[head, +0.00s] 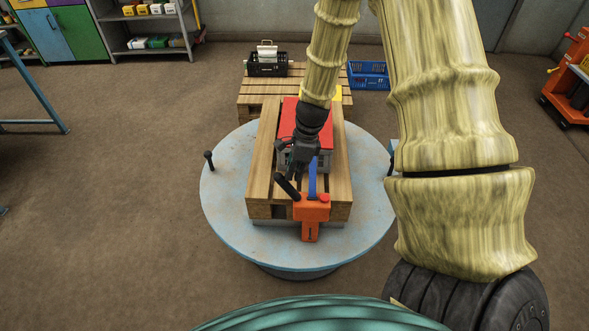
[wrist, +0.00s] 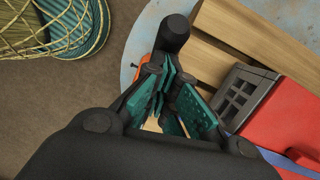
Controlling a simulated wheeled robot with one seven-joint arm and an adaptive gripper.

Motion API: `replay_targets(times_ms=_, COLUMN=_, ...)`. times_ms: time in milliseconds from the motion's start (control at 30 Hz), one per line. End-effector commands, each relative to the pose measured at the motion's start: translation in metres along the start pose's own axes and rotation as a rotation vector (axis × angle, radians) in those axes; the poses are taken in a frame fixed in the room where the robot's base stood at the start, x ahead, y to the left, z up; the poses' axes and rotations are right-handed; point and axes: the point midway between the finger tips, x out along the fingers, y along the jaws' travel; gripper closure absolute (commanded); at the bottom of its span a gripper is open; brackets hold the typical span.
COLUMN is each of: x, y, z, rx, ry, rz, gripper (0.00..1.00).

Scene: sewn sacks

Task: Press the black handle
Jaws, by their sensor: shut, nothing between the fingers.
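The black handle (head: 287,186) tilts up and left from an orange strapping device (head: 312,210) with a red button, at the near end of a wooden pallet. In the wrist view the handle (wrist: 174,36) shows its rounded end just beyond my fingertips. My gripper (head: 290,168) is shut and empty, just above and behind the handle in the head view. Its teal finger pads (wrist: 168,98) also show in the wrist view. I cannot tell whether the fingers touch the handle. The orange body is mostly hidden behind the fingers in the wrist view.
The pallet (head: 262,150) lies on a round blue turntable (head: 225,195) with short black posts. A red-topped grey crate (wrist: 285,105) with a blue strap (head: 312,178) sits on it. Behind stand another pallet (head: 250,100), a black toolbox (head: 268,68) and a blue crate (head: 368,76).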

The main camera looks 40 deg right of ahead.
Motion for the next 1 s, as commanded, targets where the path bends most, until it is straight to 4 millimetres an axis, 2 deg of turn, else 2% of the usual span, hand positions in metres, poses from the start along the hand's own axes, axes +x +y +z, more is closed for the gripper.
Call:
replay_targets(times_ms=333, x=-0.029, y=-0.004, z=-0.019, rx=-0.005, ry=-0.001, rz=0.0, gripper=1.0)
replay_targets(times_ms=433, x=-0.035, y=-0.006, z=-0.019, rx=-0.011, ry=0.0, rz=-0.003, gripper=1.0)
replay_targets(times_ms=1000, x=-0.108, y=-0.005, z=-0.024, rx=-0.01, ry=0.002, rz=-0.002, gripper=1.0)
